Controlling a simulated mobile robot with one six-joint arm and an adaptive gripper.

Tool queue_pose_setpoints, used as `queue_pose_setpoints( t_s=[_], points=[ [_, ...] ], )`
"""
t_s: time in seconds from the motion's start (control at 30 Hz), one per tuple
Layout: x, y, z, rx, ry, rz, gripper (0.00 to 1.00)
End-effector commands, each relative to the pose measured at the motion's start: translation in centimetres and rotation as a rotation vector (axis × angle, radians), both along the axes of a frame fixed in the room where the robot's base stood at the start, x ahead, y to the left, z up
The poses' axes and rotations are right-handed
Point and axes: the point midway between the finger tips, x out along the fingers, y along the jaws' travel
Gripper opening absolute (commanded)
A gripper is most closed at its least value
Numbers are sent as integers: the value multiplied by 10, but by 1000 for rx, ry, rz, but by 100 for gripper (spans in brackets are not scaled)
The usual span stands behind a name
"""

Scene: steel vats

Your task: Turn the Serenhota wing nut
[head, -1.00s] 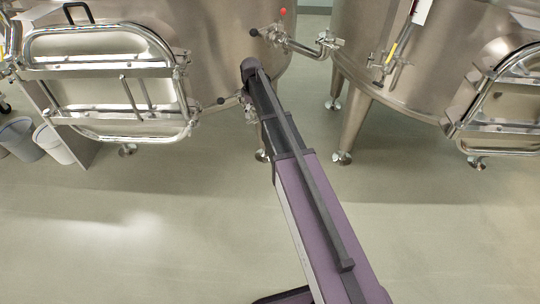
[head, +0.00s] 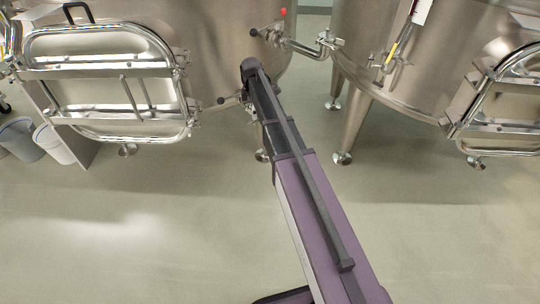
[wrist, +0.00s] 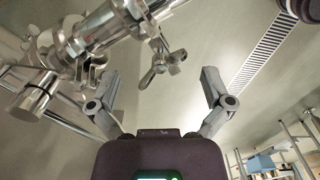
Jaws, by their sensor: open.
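In the wrist view a shiny steel wing nut (wrist: 162,63) hangs on a clamp below a steel pipe fitting (wrist: 100,30). My gripper (wrist: 158,75) is open, with one finger on each side of the wing nut in the picture. The fingers look apart from it, and how far it lies from them in depth I cannot tell. A second wing-shaped piece (wrist: 88,75) shows to the left, near the left finger. No name label is readable. In the head view my arm's end is at the left vat (head: 225,50), and my gripper is mostly hidden there.
A steel hatch (head: 110,85) with a tubular frame is left of my arm. Another vat (head: 400,60) stands at right on legs. Buckets (head: 50,143) sit at far left. The front floor is clear.

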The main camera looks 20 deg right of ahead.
Motion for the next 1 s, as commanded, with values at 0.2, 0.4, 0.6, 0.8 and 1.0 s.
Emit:
queue_pose_setpoints(
  t_s=[0.2,0.4,0.6,0.8,1.0],
  points=[
    [0,0,0,0,0,144,100],
    [-1,0,0,0,0,275,100],
    [-1,0,8,0,0,377,100],
    [-1,0,26,0,0,373,100],
    [-1,0,42,0,0,372,100]
  ],
)
